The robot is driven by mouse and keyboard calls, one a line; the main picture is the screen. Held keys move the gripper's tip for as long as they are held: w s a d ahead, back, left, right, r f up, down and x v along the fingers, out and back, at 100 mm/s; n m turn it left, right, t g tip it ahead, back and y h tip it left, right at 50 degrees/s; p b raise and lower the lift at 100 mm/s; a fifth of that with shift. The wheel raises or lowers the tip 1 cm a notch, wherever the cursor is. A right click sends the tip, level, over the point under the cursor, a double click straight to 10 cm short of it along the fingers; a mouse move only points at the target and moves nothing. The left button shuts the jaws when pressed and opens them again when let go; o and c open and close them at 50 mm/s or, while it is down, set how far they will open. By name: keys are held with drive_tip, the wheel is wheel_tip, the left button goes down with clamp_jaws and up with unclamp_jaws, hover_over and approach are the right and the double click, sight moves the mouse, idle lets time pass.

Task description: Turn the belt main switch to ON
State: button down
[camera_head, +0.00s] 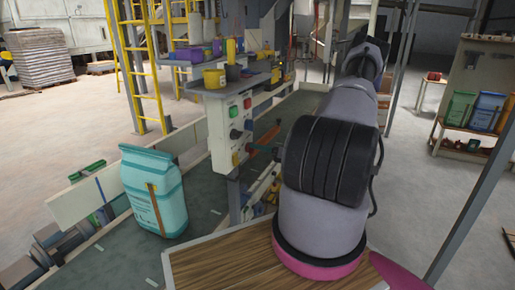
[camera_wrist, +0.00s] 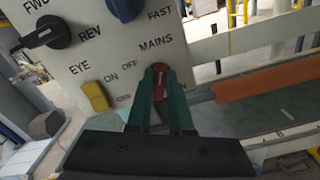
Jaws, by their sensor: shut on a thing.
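The belt main switch (camera_wrist: 159,80) is a red knob under the word MAINS on a pale control panel (camera_wrist: 75,65). OFF is printed to its upper left, and part of a label shows at its lower right. My gripper (camera_wrist: 160,92) has green fingers shut on the red knob, one on each side. The knob stands roughly upright in the wrist view; the fingers hide its lower part.
A yellow knob (camera_wrist: 95,96) sits left of the red one, and a black knob (camera_wrist: 47,33) is at upper left. An orange strip (camera_wrist: 255,84) lies right of the panel. A teal sack (camera_head: 153,190) stands on the belt (camera_head: 130,252). A shelf with a yellow tub (camera_head: 214,78) overhangs the panel.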

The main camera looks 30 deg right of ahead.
drive_tip(key=m, duration=0.8)
drive_tip(key=f+m, duration=0.1)
drive_tip(key=m, duration=0.4)
drive_tip(key=shift+w+d, duration=0.15)
drive_tip(key=shift+d, duration=0.2)
idle(0.4)
drive_tip(key=c, duration=0.8)
unclamp_jaws()
drive_tip(key=v, duration=1)
drive_tip(key=shift+s+d, duration=0.25)
drive_tip(key=shift+s, duration=0.05)
